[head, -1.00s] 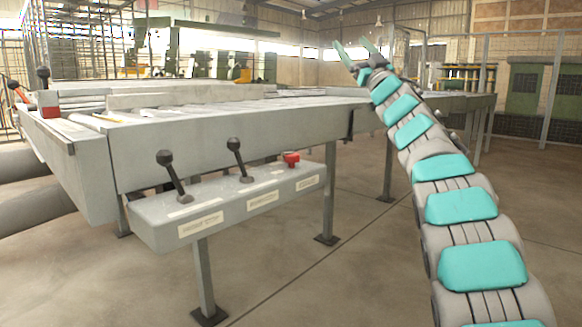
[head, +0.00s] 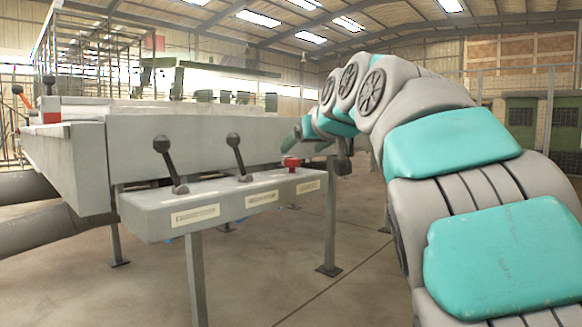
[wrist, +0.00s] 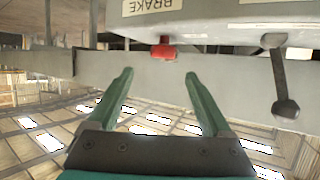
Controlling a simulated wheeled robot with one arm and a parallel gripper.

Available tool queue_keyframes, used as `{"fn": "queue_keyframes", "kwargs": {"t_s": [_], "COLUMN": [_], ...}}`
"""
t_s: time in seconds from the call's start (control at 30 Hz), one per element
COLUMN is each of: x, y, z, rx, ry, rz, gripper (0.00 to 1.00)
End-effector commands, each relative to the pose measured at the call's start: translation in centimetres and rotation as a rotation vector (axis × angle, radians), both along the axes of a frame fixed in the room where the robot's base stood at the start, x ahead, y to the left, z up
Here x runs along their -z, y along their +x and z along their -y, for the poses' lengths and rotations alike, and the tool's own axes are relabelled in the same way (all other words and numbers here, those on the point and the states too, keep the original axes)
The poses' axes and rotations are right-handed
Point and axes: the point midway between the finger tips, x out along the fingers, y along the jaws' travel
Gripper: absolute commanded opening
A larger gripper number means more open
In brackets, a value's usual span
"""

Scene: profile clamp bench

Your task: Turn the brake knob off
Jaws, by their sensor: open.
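The red brake knob (head: 291,164) sits at the right end of the grey control panel (head: 150,205) in the head view. In the wrist view the picture is inverted; the red knob (wrist: 163,48) shows beside a label reading BRAKE (wrist: 152,6). My gripper (wrist: 159,76) is open and empty, with its two green fingers spread. The knob appears beyond the fingertips and roughly between them, apart from both. In the head view my gripper (head: 299,132) is partly hidden by the wrist and points down just above the knob.
Two black levers, one in the middle (head: 238,157) and one at left (head: 168,165), stand on the same panel. The conveyor bench (head: 200,140) runs behind the panel. The middle lever (wrist: 283,85) also shows right of my fingers in the wrist view. Open floor lies below and right.

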Motion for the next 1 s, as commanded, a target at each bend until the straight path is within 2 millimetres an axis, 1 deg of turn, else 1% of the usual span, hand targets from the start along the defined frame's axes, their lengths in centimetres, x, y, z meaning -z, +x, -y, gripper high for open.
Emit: {"fn": "queue_keyframes", "kwargs": {"t_s": [0.03,0.1,0.23,0.47,0.6,0.7,0.8,1.0], "x": [0.2,0.4,0.8,1.6,2.6,2.9,3.0,3.1], "y": [-0.4,-0.4,0.4,2.9,4.8,5.6,6.1,6.2], "z": [-0.4,-0.7,-0.9,-1.9,-2.6,-3.0,-3.3,-3.3], "rx": [-0.014,-0.021,-0.019,-0.018,-0.016,-0.016,-0.017,-0.017], "ry": [-0.004,-0.006,-0.007,-0.006,-0.007,-0.005,-0.005,-0.004], "rz": [-0.007,-0.012,-0.012,-0.007,-0.01,-0.007,-0.005,-0.006], "gripper": [0.83,0.83,0.83,0.83,0.83,0.83,0.83,0.83]}}
